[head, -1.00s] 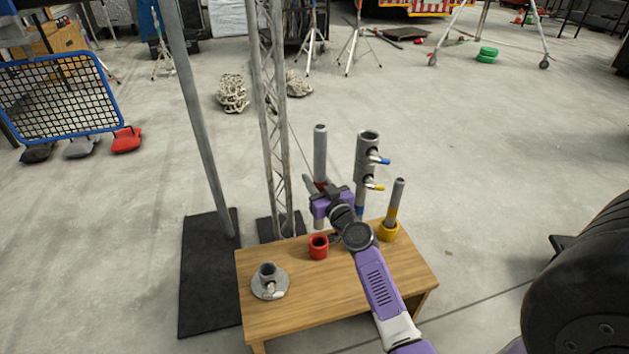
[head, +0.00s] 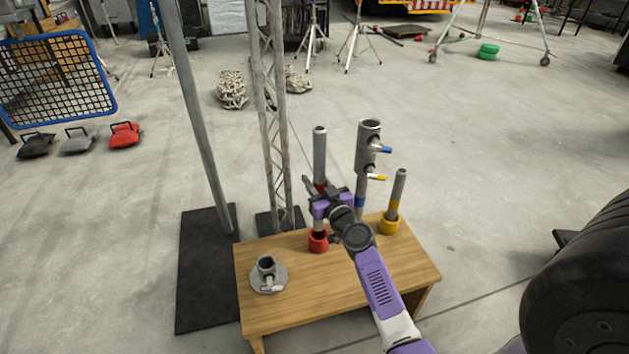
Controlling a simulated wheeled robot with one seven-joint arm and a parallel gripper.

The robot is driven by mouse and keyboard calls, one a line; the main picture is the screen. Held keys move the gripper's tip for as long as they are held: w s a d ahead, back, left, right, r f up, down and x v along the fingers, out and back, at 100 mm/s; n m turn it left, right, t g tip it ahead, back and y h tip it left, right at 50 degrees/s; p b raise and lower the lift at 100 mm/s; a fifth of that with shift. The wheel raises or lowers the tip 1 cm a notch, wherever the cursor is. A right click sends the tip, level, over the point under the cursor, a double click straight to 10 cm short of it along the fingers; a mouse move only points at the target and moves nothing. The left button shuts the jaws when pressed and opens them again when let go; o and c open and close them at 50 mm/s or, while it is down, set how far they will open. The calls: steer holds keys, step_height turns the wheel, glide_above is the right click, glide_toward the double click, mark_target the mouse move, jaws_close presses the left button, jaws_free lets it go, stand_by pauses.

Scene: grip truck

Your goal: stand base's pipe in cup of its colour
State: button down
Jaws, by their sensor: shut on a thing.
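My gripper (head: 322,192) is shut on a grey pipe (head: 319,152) with a red band, held upright at about mid-height. The pipe's lower end meets the mouth of the red cup (head: 318,244) on the wooden table and covers its opening; how deep it sits cannot be told. The grey round base (head: 268,277) with a short socket stands at the table's left, with no pipe in it. A yellow-banded pipe (head: 397,190) stands slightly tilted in the yellow cup (head: 389,225). A blue-banded pipe (head: 360,203) stands behind my arm, its foot hidden.
A grey clamp fitting (head: 368,145) with blue and yellow handles sits atop the blue-banded pipe, close right of my gripper. A lattice tower (head: 272,120) and a leaning pole (head: 193,110) stand behind and left. The table's (head: 300,310) front is clear.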

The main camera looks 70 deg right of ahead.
steer(key=shift+f+b, duration=2.25)
steer(key=shift+b, duration=0.4)
steer(key=shift+f+b, duration=1.65)
steer(key=shift+b, duration=0.25)
steer(key=shift+f+b, duration=0.35)
steer(key=shift+b, duration=0.1)
steer(key=c, duration=1)
jaws_free()
steer(key=shift+o, duration=0.2)
steer(key=shift+f, duration=0.1)
steer(key=v, duration=0.8)
